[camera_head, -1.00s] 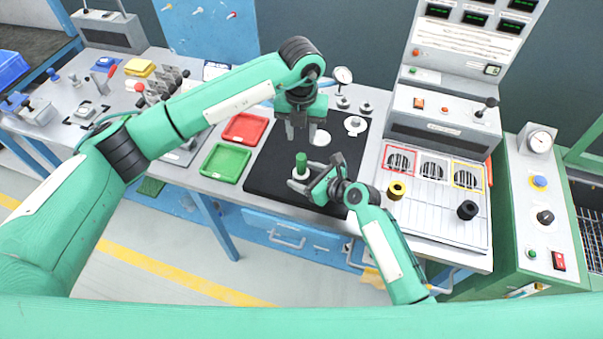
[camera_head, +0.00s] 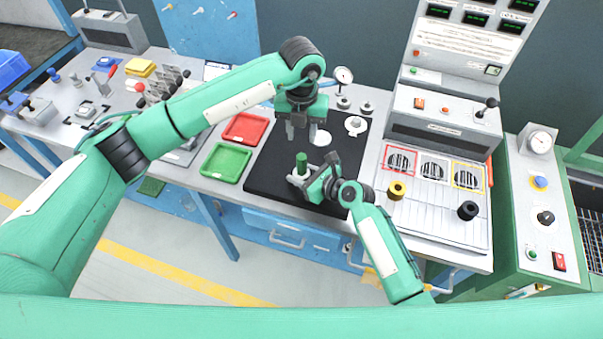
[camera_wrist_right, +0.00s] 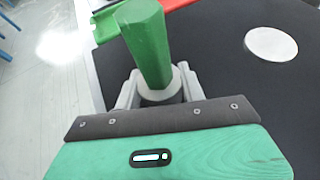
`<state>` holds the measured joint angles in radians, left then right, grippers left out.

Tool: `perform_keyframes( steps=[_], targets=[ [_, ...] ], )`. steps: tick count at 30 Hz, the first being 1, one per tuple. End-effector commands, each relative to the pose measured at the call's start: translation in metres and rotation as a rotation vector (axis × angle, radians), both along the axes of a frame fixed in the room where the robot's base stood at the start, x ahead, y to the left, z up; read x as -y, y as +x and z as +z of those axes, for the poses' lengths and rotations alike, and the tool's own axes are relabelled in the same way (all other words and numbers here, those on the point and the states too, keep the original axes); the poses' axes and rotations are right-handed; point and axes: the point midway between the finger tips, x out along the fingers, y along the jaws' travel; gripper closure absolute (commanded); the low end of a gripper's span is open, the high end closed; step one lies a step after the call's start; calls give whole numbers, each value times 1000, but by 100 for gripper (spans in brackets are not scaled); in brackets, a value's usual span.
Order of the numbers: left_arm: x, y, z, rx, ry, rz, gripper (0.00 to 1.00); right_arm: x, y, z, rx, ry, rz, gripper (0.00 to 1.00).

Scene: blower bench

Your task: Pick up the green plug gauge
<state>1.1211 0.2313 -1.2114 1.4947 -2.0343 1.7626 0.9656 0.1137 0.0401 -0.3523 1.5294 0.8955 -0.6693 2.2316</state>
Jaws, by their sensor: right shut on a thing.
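The green plug gauge (camera_head: 301,164) stands about upright over the front left part of the black mat (camera_head: 268,178). In the right wrist view its green body (camera_wrist_right: 150,45) rises from a pale round collar between my fingers. My right gripper (camera_head: 299,180) reaches in from the right and is shut on the gauge low down. It also shows in the right wrist view (camera_wrist_right: 158,88). Whether the gauge's foot touches the mat cannot be told. My left gripper (camera_head: 301,135) hangs pointing down above the back of the mat, with its fingers apart and nothing seen between them.
A red tray (camera_head: 262,128) and a green tray (camera_head: 204,170) lie left of the mat. A white disc (camera_wrist_right: 271,44) lies on the mat. A dial gauge (camera_head: 343,75) stands behind.

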Motion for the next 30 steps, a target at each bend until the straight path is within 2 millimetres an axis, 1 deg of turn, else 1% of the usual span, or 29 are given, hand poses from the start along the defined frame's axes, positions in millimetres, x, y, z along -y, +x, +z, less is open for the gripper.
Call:
perform_keyframes(
  steps=[1,3,7,11,20,30],
  targets=[
    [0,0,0,0,0,0,62,0,0,0,0,0,0,90],
    [0,0,0,0,1,-4,51,0,0,0,0,0,0,90],
    [2,-1,0,2,10,-63,51,0,0,0,0,0,0,90],
    [7,-3,1,3,35,-220,51,0,0,0,-1,-1,0,90],
    [19,-9,0,-16,125,-752,51,0,0,0,-1,-1,0,90],
    [27,-13,-1,-92,232,-1339,51,0,0,0,-1,-1,0,90]
  ],
)
